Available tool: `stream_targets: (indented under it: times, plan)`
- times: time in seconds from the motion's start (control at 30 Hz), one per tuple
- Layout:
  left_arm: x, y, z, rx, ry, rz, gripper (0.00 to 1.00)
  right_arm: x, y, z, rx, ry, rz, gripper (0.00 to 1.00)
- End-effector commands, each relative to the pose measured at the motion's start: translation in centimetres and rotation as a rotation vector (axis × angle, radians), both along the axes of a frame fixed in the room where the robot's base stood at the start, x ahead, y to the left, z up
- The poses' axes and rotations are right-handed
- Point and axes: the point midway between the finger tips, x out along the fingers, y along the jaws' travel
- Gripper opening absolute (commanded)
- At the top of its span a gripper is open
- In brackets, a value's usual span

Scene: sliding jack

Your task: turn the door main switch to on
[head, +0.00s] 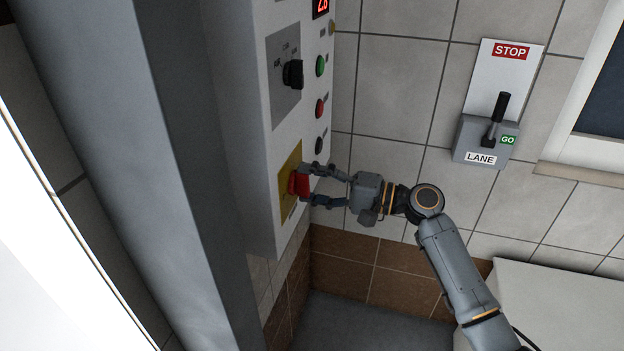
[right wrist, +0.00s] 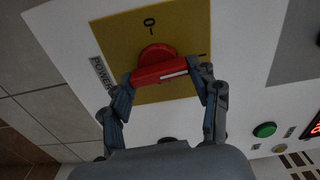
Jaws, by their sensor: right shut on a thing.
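The door main switch is a red rotary handle (head: 300,183) on a yellow plate (head: 289,207), low on the white cabinet panel (head: 283,128). In the right wrist view, the red handle (right wrist: 160,66) has a white line running toward its right end. An "O" mark (right wrist: 149,22) is above the handle, and a short dark mark (right wrist: 203,55) is to its upper right. My right gripper (head: 309,185) is shut on the handle, one finger at each end in the right wrist view (right wrist: 165,84). My left gripper is out of view.
Above the switch are a black selector knob (head: 293,73), a green button (head: 320,66), a red button (head: 320,107) and a black button (head: 319,144). A lane lever box (head: 482,140) hangs on the tiled wall. A grey post (head: 150,150) stands left of the cabinet.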

Motion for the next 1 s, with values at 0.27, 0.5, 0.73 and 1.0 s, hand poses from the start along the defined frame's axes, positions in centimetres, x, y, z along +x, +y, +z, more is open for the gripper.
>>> stream_targets:
  times: [0.27, 0.5, 0.73, 1.0]
  plan:
    - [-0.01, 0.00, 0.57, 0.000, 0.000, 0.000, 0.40, 0.05, -0.05, 0.06, 0.029, 0.083, -0.002, 0.30]
    - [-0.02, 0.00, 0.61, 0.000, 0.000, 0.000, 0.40, 0.06, -0.06, 0.00, 0.035, 0.100, -0.002, 0.30]
    - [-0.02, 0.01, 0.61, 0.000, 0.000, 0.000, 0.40, 0.07, -0.06, -0.01, 0.035, 0.100, -0.002, 0.30]
    - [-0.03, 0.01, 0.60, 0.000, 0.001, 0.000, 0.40, 0.05, -0.05, -0.02, 0.033, 0.100, -0.001, 0.84]
